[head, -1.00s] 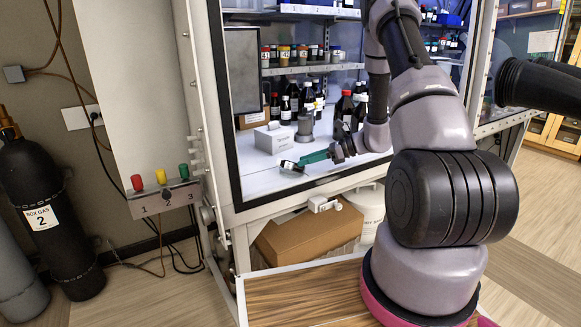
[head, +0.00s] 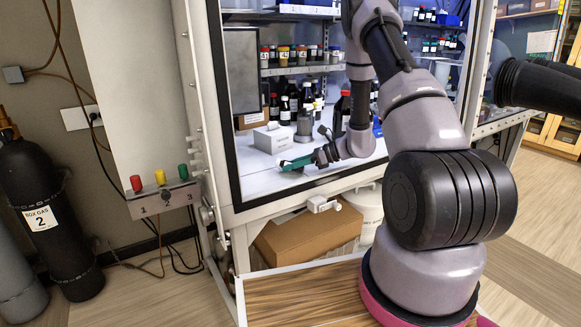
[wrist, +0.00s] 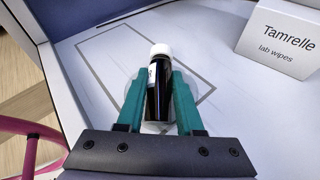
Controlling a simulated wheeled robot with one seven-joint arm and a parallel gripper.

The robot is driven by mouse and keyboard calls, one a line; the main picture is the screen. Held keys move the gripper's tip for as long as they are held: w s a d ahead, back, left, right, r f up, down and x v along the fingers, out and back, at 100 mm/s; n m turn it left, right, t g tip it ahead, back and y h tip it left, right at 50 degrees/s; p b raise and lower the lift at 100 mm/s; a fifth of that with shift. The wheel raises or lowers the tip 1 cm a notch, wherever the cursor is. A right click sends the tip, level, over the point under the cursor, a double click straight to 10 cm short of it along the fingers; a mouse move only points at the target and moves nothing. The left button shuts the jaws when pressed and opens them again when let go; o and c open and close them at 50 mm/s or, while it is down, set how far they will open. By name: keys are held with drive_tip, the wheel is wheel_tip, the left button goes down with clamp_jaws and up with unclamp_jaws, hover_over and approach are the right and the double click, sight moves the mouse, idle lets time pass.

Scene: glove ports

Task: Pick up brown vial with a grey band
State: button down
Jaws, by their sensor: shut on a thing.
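A small dark vial (wrist: 158,88) with a white cap and a pale label at its left side is between my gripper's teal fingers in the wrist view. I cannot make out a grey band on it. My gripper (wrist: 158,82) is shut on the vial, a finger on each side, with the cap beyond the fingertips. In the head view my gripper (head: 297,163) is low inside the glass-fronted cabinet, over the white floor near its front.
A white lab wipes box (wrist: 282,38) stands to the right in the wrist view; the head view shows this box (head: 273,138) behind my gripper. Dark bottles (head: 292,98) stand farther back. An outlined rectangle (wrist: 112,47) marks otherwise clear floor. The cabinet's front frame (head: 300,191) is close.

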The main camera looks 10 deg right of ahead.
wheel_tip(320, 180, up, 9)
drive_tip(key=w+d+r+m+t+h, duration=0.2)
drive_tip(key=d+r+m+t+h, duration=0.5)
drive_tip(key=m, duration=0.3)
drive_tip(key=shift+s+a+f+n+g+y, duration=0.35)
drive_tip(key=shift+a+f+n+g+y, duration=0.75)
drive_tip(key=shift+n, duration=0.6)
drive_tip(key=shift+s+a+f+n+g+y, duration=0.3)
drive_tip(key=shift+a+f+n+g+y, duration=0.6)
drive_tip(key=shift+a+n+g+y, duration=0.6)
drive_tip(key=shift+s+a+f+n+g+y, duration=0.35)
drive_tip(key=shift+a+f+n+g+y, duration=0.6)
drive_tip(key=shift+n, duration=0.95)
drive_tip(key=shift+f, duration=0.15)
wheel_tip(320, 180, down, 9)
drive_tip(key=shift+d+f, duration=0.1)
drive_tip(key=shift+f, duration=0.1)
